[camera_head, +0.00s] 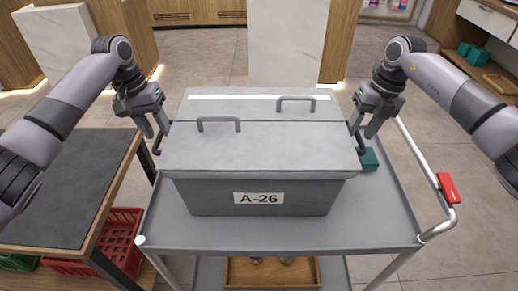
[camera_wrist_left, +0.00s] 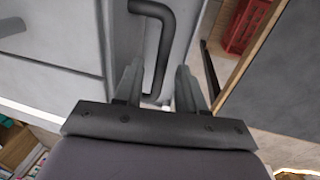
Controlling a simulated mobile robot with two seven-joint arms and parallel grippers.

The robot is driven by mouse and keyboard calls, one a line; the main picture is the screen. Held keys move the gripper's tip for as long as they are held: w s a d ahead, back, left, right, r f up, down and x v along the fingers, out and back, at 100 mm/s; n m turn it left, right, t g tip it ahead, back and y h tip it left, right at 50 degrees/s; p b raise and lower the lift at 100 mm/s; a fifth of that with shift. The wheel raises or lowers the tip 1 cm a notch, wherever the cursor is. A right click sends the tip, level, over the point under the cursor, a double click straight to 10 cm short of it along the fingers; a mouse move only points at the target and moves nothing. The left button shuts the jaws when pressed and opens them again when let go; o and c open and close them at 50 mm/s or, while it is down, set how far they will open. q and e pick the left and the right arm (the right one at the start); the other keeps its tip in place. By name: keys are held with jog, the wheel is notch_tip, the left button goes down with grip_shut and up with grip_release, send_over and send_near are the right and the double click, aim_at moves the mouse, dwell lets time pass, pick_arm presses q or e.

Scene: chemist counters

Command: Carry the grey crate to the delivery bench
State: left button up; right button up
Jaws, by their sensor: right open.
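The grey crate (camera_head: 258,179), labelled A-26, sits upright on a grey trolley top (camera_head: 300,232). Its lid (camera_head: 262,140) has two grey handles, and each end of the crate has a dark side handle. My left gripper (camera_head: 154,132) is at the left end; in the left wrist view the left gripper (camera_wrist_left: 158,92) is open, with the dark side handle (camera_wrist_left: 157,45) reaching between its spread fingers. My right gripper (camera_head: 366,132) is open at the right-end handle (camera_head: 359,143); exact contact there is unclear. I cannot tell which surface is the delivery bench.
A dark-topped table (camera_head: 80,185) stands close on the left, with a red basket (camera_head: 122,225) below. A teal box (camera_head: 369,160) lies on the trolley, right of the crate. The trolley's rail has a red piece (camera_head: 447,187). Pale pillars and wooden counters stand behind.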

pick_arm(q)
jog(key=shift+d+f, duration=0.15)
jog(key=shift+f, duration=0.6)
jog(key=shift+d+f, duration=0.15)
jog(key=shift+f, duration=0.55)
pick_arm(e)
jog(key=shift+a+f, duration=0.15)
jog(key=shift+f, duration=0.6)
jog(key=shift+a+f, duration=0.15)
jog(key=shift+f, duration=0.55)
pick_arm(q)
grip_shut()
pick_arm(e)
grip_shut()
pick_arm(q)
jog(key=shift+w+r, duration=0.2)
jog(key=shift+r, duration=0.1)
pick_arm(e)
jog(key=shift+w+r, duration=0.2)
jog(key=shift+r, duration=0.05)
